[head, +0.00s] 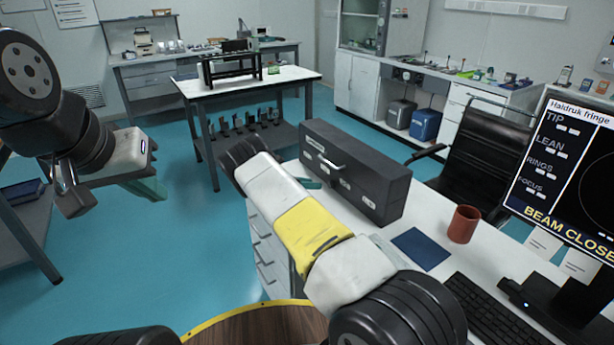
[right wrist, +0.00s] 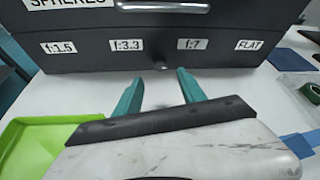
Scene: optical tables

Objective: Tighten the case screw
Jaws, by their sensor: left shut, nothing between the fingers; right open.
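The case (head: 355,172) is a long dark grey box with a handle, standing on the white desk. In the right wrist view its front (right wrist: 225,62) carries labels f:1.5, f:3.3, f:7 and FLAT. The case screw (right wrist: 160,67) shows as a small dark knob low on that front. My right gripper (right wrist: 160,88) is open and empty, its teal fingers pointing at the case with the screw ahead, between their lines. In the head view, the right gripper (head: 311,183) is mostly hidden behind my arm. My left gripper (head: 150,188) is shut and empty, off to the left, away from the case.
A green tray (right wrist: 40,145) lies left of my right gripper; a green tape roll (right wrist: 312,93) lies right. On the desk are a blue pad (head: 420,248), a brown mug (head: 464,224), a keyboard (head: 490,310) and a monitor (head: 570,185). A black chair (head: 480,150) stands behind.

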